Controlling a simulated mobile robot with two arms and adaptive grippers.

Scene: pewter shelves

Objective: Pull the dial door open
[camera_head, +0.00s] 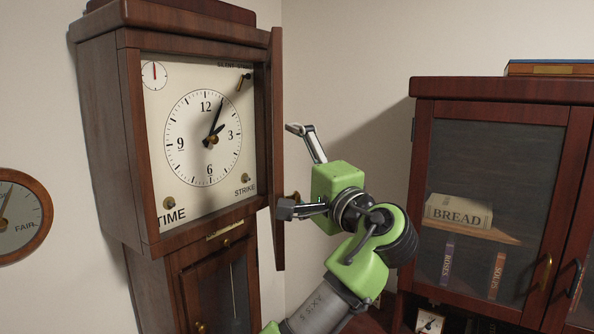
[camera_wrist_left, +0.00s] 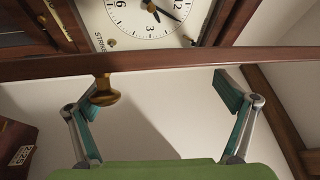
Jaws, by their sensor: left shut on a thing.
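The dial door (camera_head: 278,150) of the tall clock stands swung out at the right of the dial, seen nearly edge-on. In the left wrist view the door (camera_wrist_left: 190,64) is a long brown rail across the picture. Its brass knob (camera_wrist_left: 104,92) lies against the inner side of one finger. My left gripper (camera_head: 294,170) is at the door's outer side, shut on the knob, though its fingertips look widely spread. The clock dial (camera_head: 205,137) is uncovered, with hands, brass arbors and the words TIME and STRIKE. My right gripper is not in view.
A glass-fronted cabinet (camera_head: 418,175) with books stands at the right. A round wall gauge (camera_head: 45,215) hangs at the left. The clock's lower case door (camera_head: 187,285) is below the dial. Bare wall lies behind my left gripper.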

